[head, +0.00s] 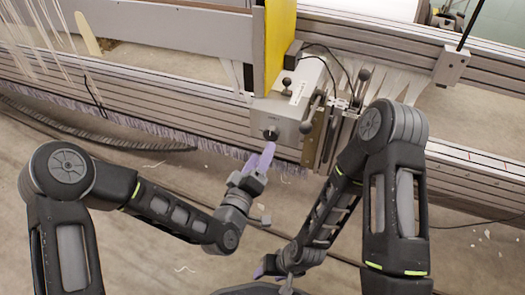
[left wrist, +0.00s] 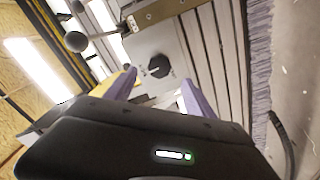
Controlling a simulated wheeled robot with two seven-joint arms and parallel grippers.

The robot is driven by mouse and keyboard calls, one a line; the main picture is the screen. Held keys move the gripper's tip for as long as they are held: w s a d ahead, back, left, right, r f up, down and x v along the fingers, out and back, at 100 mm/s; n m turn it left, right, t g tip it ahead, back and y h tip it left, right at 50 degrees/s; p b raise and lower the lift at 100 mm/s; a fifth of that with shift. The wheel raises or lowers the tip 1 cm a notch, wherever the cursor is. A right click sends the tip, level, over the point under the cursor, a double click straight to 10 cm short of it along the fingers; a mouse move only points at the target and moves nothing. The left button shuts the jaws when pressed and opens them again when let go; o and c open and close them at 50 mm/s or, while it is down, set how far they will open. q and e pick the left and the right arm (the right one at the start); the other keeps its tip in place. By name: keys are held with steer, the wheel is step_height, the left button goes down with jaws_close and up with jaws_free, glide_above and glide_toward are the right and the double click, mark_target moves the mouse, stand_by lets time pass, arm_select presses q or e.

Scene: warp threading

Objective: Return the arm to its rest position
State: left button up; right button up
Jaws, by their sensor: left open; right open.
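My left gripper (head: 260,160) is in the middle of the head view, with its purple fingers pointing up toward the grey control box (head: 278,118). In the left wrist view its two purple fingers (left wrist: 160,92) stand apart with nothing between them. The box's black knob (left wrist: 159,66) shows beyond the fingers; I cannot tell how far off it is. My right gripper (head: 272,271) is low in the head view, partly hidden by my own body, with a bit of purple finger showing.
A metal beam (head: 430,160) of the warp machine runs across the scene, with purple fringe (head: 110,118) along its lower edge. A yellow post (head: 279,40) rises behind the box. White threads (head: 395,82) hang on the right. A black cable bundle (head: 90,135) lies at left. The floor has scraps.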

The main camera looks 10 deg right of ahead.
arm_select(q)
steer(key=shift+f, duration=0.1)
stand_by(0.3)
steer(key=s+a+f+m+g+y, duration=0.15)
steer(key=s+f+g, duration=0.25)
steer(key=f, duration=0.4)
steer(key=s+a+f+m+g, duration=0.15)
steer(key=s+f+g, duration=0.25)
steer(key=f, duration=0.4)
steer(key=s+a+f+g+y, duration=0.4)
steer(key=s+a+f+g, duration=0.2)
steer(key=s+a+f, duration=0.7)
steer(key=s+a+r+p, duration=0.1)
steer(key=r+p, duration=1.6)
steer(key=s+a+r+p, duration=0.1)
steer(key=s+r+p, duration=0.1)
steer(key=r+p, duration=1.5)
steer(key=shift+s+r, duration=0.25)
steer(key=shift+r, duration=0.5)
arm_select(e)
step_height(320, 180, up, 34)
steer(key=s+a, duration=0.1)
steer(key=s, duration=0.1)
steer(key=shift+s+a+g, duration=0.3)
steer(key=shift+s+a, duration=0.05)
steer(key=shift+a, duration=0.05)
arm_select(q)
steer(key=shift+a, duration=0.1)
